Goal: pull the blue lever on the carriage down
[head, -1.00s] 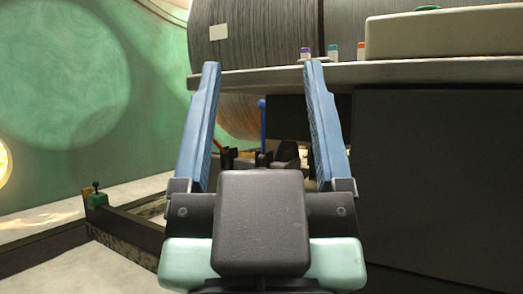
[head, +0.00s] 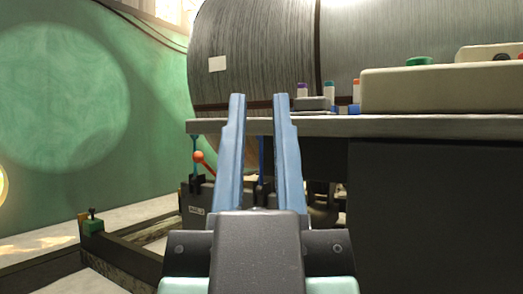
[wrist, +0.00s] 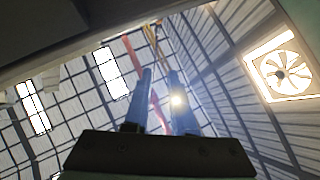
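The blue lever (head: 261,158) is a thin upright rod in the head view, seen in the gap between my fingers. Its upper end meets the underside of the tabletop edge in the picture, and its knob does not show. It stands on the dark carriage (head: 196,222), which is partly hidden by my gripper. My gripper (head: 259,98) has two blue fingers, apart with a narrow gap and pointing up in the picture. I cannot tell whether the lever is between the fingers or beyond them. In the wrist view my gripper (wrist: 160,73) shows a gap, with no lever visible.
A teal lever (head: 195,146) and an orange-knobbed lever (head: 199,157) stand to the left on the carriage. A grey tabletop (head: 400,126) overhangs from the right, above a dark cabinet (head: 440,200). A large drum (head: 255,60) is behind. A green-topped box (head: 93,225) sits on a low rail at left.

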